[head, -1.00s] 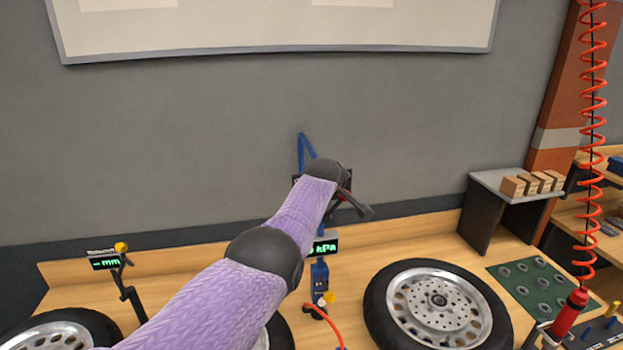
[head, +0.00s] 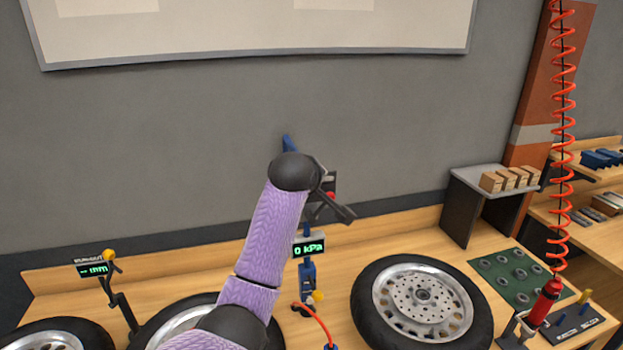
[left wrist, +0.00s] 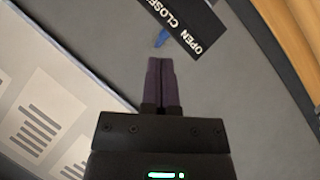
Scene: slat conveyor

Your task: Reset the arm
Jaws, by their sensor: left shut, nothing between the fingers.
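My left arm rises from the bottom of the head view, a purple sleeve with dark joints. Its left gripper (head: 345,214) is at the dark end of the arm, above the bench and in front of the grey wall. In the left wrist view the two fingers of the left gripper (left wrist: 161,66) lie together, with nothing between them. A dark sign reading OPEN and CLOSE (left wrist: 190,22) is just beyond the fingertips, with a small blue part (left wrist: 161,38) by it. My right gripper is not in view.
Wheels with tyres lie on the wooden bench, one (head: 369,308) right of my arm. A kPa display (head: 309,247) on a blue stand is close behind the arm. A mm gauge (head: 94,269) stands left. A red coiled hose (head: 563,130) hangs right. Wooden blocks (head: 491,182) sit on a small shelf.

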